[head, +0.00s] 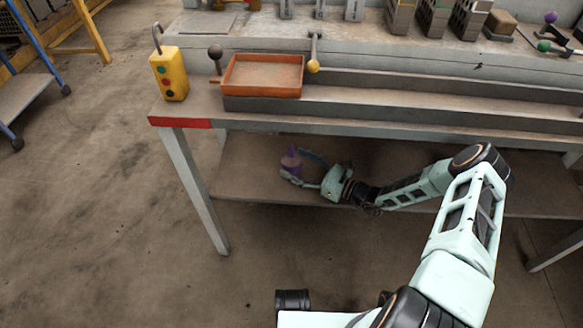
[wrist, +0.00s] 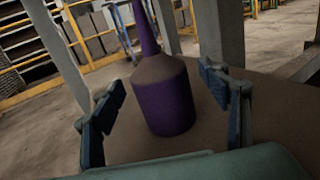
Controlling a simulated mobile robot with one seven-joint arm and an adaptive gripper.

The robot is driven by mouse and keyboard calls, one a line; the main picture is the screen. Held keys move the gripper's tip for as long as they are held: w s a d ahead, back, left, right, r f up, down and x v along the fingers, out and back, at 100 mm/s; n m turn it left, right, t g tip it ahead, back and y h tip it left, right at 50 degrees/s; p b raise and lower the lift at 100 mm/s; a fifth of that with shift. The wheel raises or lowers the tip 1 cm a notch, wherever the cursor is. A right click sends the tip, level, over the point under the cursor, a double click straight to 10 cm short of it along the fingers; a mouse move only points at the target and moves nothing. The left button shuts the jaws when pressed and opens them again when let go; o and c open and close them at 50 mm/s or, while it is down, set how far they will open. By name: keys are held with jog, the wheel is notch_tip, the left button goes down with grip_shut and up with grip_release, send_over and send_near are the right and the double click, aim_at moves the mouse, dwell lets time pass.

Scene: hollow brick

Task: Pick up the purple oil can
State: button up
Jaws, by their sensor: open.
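The purple oil can (head: 291,164) stands upright on the lower shelf (head: 245,180) of the workbench, towards its left end. In the wrist view the can (wrist: 164,103) has a purple body, a brownish shoulder and a narrow purple spout that runs out of the top of the picture. My gripper (head: 303,168) reaches in from the right under the bench top. In the wrist view my gripper (wrist: 166,105) is open, with one finger on each side of the can and visible gaps to both. The can's lower part is partly hidden by a finger in the head view.
The bench top hangs above my arm, with an orange tray (head: 262,76) and a yellow control box (head: 169,74) on it. A bench leg (head: 194,190) stands left of the can. The shelf around the can looks clear.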

jog(key=shift+x, duration=0.9)
jog(key=c, duration=1.5)
jog(key=shift+r, duration=0.15)
